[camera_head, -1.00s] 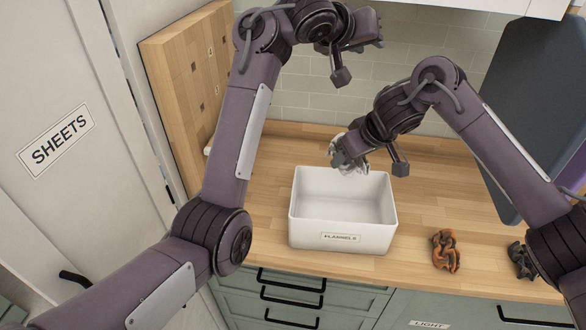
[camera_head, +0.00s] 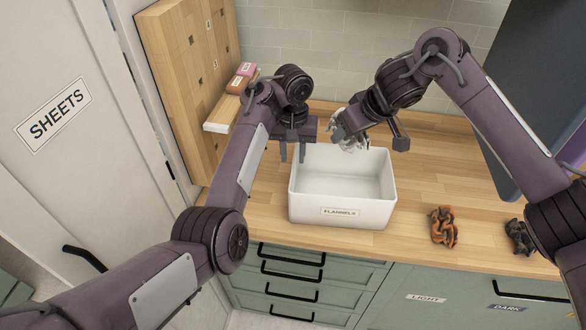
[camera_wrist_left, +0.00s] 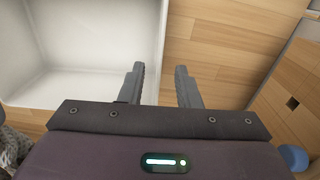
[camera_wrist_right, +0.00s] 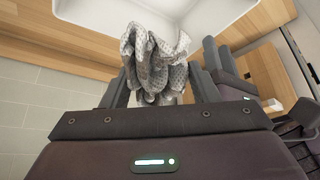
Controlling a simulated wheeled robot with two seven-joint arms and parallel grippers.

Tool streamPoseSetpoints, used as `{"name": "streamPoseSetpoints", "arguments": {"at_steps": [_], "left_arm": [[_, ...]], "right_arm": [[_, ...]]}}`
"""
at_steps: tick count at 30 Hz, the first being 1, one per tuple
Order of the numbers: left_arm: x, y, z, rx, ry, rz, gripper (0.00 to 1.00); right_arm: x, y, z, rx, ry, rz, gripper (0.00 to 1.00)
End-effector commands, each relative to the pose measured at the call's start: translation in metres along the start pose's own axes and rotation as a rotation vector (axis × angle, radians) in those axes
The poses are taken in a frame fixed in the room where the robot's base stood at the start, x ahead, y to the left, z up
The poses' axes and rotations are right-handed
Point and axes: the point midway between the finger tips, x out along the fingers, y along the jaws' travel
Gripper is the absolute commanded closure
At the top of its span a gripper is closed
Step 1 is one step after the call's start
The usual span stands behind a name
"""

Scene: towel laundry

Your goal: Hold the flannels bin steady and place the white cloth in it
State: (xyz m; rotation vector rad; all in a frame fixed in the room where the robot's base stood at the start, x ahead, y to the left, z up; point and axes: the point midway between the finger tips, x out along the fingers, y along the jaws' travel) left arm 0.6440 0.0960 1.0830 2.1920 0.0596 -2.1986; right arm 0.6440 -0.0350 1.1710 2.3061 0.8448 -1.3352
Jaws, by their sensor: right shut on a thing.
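The flannels bin (camera_head: 341,213) is a white open box with a FLANNELS label, standing on the wooden counter. Its inside looks empty. My left gripper (camera_head: 293,158) is open and points down at the bin's left rim. In the left wrist view its fingers (camera_wrist_left: 160,72) lie on either side of the bin's wall line, apart from each other; I cannot tell how far down they reach. My right gripper (camera_wrist_right: 161,85) is shut on the white cloth (camera_wrist_right: 152,55), crumpled and patterned with grey. The cloth (camera_head: 354,141) hangs over the bin's back edge in the head view.
An orange cloth (camera_head: 444,226) and a dark cloth (camera_head: 519,238) lie on the counter at right. A small ledge with pink and brown blocks (camera_head: 242,77) is at the wooden board (camera_head: 190,70) on the left. Drawers (camera_head: 295,275) are below.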

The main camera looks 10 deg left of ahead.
Motion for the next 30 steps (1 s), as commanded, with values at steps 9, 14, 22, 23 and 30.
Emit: {"name": "streamPoseSetpoints", "arguments": {"at_steps": [9,14,22,23,30], "left_arm": [[0.061,-0.001,0.0,0.0,0.0,-0.003,0.7],[0.082,0.0,-0.001,0.0,0.001,-0.002,0.7],[0.093,0.0,-0.001,-0.001,0.003,0.001,0.7],[0.093,0.0,-0.001,-0.001,0.003,0.001,0.7],[0.093,0.0,-0.001,-0.001,0.003,0.001,0.8]], "right_arm": [[0.0,0.0,0.0,0.0,0.0,0.0,0.68],[0.0,0.0,0.0,0.0,0.0,0.0,0.68],[0.0,0.0,0.0,0.0,0.0,0.0,0.68],[0.0,0.0,0.0,0.0,0.0,0.0,0.68],[0.0,0.0,0.0,0.0,0.0,0.0,0.68]]}}
